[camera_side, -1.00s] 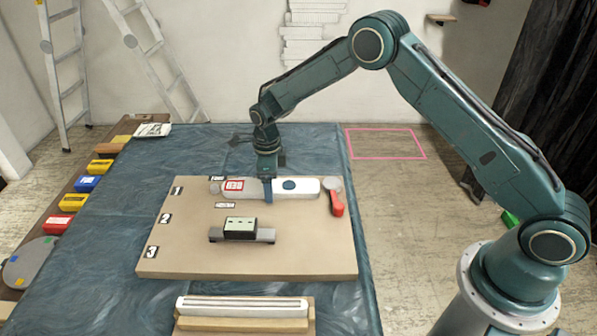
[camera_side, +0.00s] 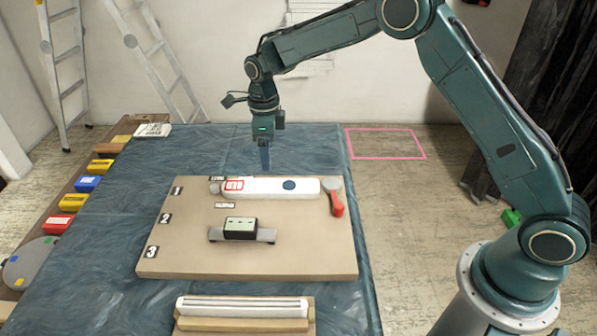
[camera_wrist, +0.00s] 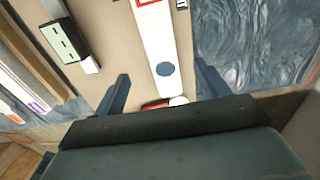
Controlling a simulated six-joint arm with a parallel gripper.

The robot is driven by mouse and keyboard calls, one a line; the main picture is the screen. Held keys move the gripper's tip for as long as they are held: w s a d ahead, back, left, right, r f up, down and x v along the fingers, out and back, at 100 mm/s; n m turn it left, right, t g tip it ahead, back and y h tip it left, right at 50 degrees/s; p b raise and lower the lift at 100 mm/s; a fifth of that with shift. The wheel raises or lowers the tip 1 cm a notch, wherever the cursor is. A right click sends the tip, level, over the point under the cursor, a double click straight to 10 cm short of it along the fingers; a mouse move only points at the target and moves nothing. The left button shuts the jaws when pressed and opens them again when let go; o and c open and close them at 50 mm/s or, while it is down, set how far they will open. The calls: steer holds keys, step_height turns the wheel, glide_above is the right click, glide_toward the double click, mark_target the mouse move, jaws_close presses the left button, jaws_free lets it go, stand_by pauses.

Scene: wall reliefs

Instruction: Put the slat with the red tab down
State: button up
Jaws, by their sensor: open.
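The white slat (camera_side: 268,187) with a red-framed tab (camera_side: 233,185) at its left end and a dark blue dot lies flat along row 1 of the tan board. It also shows in the wrist view (camera_wrist: 158,42), running between my fingers' lines. My gripper (camera_side: 265,168) hangs above and just behind the slat, clear of it, with nothing between its fingers. In the wrist view its two fingers (camera_wrist: 162,72) are spread wide, one on each side of the slat.
A red lever (camera_side: 337,204) sits at the slat's right end. A dark block with a pale green face (camera_side: 240,228) sits on a grey bar in row 2. Row 3 of the board (camera_side: 250,263) is bare. A wooden holder (camera_side: 245,324) with white slats stands in front.

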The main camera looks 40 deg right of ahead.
steer(key=shift+r, duration=0.8)
steer(key=s+d+r+n+t, duration=0.35)
steer(key=s+r+n, duration=0.85)
steer(key=s+r, duration=0.4)
steer(key=s+d+n+t, duration=0.1)
steer(key=s+n, duration=0.6)
steer(key=s, duration=0.3)
steer(key=s+d+r+n+t, duration=0.1)
steer(key=s+d+n, duration=0.1)
steer(key=s+n, duration=0.6)
steer(key=s, duration=0.3)
steer(key=shift+s+d+r, duration=0.15)
steer(key=shift+d+r, duration=0.1)
steer(key=shift+d, duration=0.05)
